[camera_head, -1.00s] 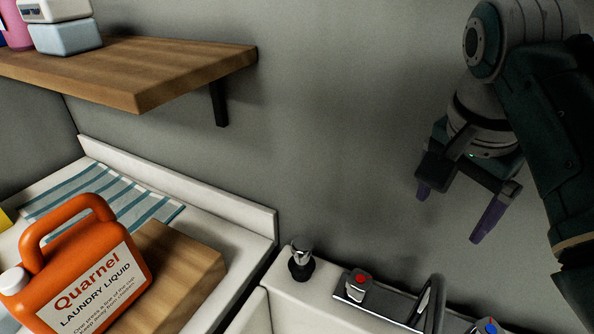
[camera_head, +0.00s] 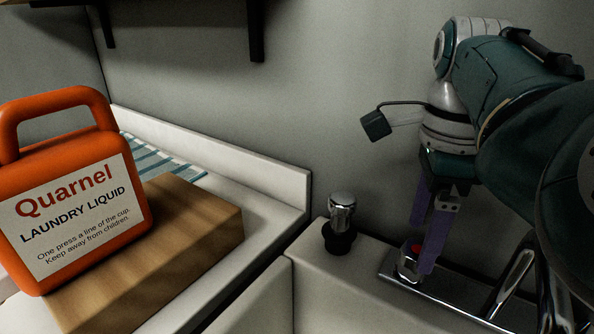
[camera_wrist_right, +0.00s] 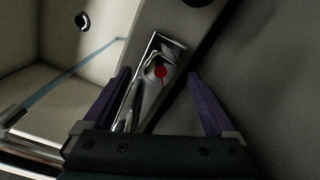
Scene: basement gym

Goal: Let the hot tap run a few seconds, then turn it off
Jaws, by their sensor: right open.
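The hot tap (camera_head: 408,266) is a chrome handle with a red cap on the sink's back ledge. It also shows in the right wrist view (camera_wrist_right: 153,88), between my fingers. My right gripper (camera_head: 424,248) points down over the tap, its purple fingers open and partly covering it. In the wrist view my right gripper (camera_wrist_right: 158,74) has one finger on each side of the handle, with gaps visible. The chrome spout (camera_head: 515,282) is right of the tap. A pale blue streak crosses the basin in the wrist view; I cannot tell whether it is water. My left gripper is out of view.
A chrome-and-black fitting (camera_head: 341,222) stands on the ledge left of the tap. An orange laundry liquid jug (camera_head: 130,200) and a wooden block (camera_head: 205,225) are on the left counter. The wall rises close behind the ledge.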

